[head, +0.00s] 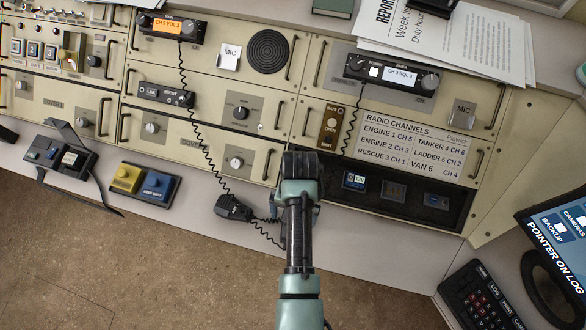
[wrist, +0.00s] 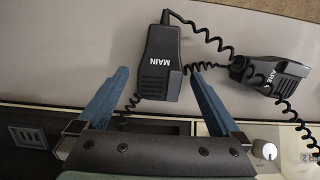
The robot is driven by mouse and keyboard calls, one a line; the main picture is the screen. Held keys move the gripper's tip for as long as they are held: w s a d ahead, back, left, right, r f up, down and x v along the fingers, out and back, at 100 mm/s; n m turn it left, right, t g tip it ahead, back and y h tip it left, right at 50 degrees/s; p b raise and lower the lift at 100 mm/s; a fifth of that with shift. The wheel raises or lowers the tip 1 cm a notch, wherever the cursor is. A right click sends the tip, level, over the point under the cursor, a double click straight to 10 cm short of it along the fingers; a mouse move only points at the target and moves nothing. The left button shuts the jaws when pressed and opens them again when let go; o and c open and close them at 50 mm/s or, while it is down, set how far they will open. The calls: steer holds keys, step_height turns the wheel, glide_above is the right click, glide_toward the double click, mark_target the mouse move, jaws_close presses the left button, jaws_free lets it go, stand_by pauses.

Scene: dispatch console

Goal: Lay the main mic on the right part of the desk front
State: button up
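The main mic (wrist: 159,65), a black hand mic lettered MAIN, lies on the grey desk front in the wrist view. My gripper (wrist: 158,76) is open, with one blue finger on each side of the mic's near end; I see no finger closed on it and cannot tell the height gap. In the head view my gripper (head: 300,160) and arm hide the main mic. A second black mic (wrist: 268,73), its label partly readable as AREA, lies to the right in the wrist view; a mic (head: 233,208) shows left of my arm in the head view. The desk front's right part (head: 400,248) is bare.
Coiled cords (wrist: 205,35) run around the mics in the wrist view. The console panel (head: 200,115) with knobs and handles rises behind. A blue-yellow button box (head: 145,183) sits left on the desk front. A keypad (head: 483,300) and monitor (head: 560,250) stand at lower right.

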steer(key=shift+r, duration=0.15)
step_height(320, 180, up, 12)
steer(key=w+p, duration=0.2)
steer(key=shift+d, duration=0.35)
